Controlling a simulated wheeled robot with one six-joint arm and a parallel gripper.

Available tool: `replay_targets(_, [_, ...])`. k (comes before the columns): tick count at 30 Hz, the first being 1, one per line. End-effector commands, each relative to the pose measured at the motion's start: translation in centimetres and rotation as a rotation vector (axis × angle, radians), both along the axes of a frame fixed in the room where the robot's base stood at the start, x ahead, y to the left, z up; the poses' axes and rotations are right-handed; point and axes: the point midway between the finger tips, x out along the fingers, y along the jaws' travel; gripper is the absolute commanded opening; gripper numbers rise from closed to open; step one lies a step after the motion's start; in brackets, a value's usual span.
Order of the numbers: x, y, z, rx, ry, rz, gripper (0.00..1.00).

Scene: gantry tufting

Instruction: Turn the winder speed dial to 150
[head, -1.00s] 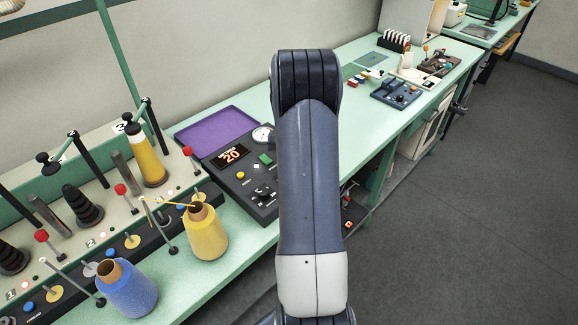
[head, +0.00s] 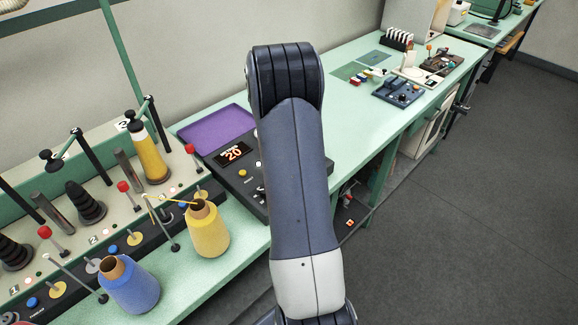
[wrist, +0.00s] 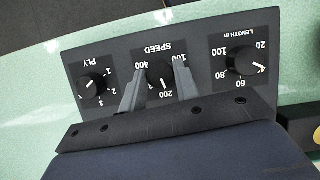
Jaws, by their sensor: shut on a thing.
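In the wrist view the control panel appears upside down, with the winder speed dial (wrist: 158,76) in its middle under the label SPEED. The dial is a black knob with a white pointer mark that points roughly toward 200. The marks 100, 200 and 400 are visible around it; no 150 is seen. My gripper (wrist: 156,88) has one finger on each side of this knob and is shut on it. In the head view my arm covers the gripper, the dial and much of the winder's dark control box (head: 244,187).
The PLY knob (wrist: 93,86) and LENGTH knob (wrist: 246,63) flank the speed dial. The box's display (head: 234,153) reads 20. A purple tray (head: 215,128), a yellow cone (head: 208,232) and a blue cone (head: 130,287) stand nearby on the green bench.

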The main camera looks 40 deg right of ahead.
Motion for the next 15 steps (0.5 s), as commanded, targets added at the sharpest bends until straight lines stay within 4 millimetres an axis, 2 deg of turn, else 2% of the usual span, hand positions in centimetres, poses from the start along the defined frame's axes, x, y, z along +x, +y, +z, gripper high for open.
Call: replay_targets(15, [-0.11, 0.32, 0.01, -0.001, -0.001, 0.482, 0.07])
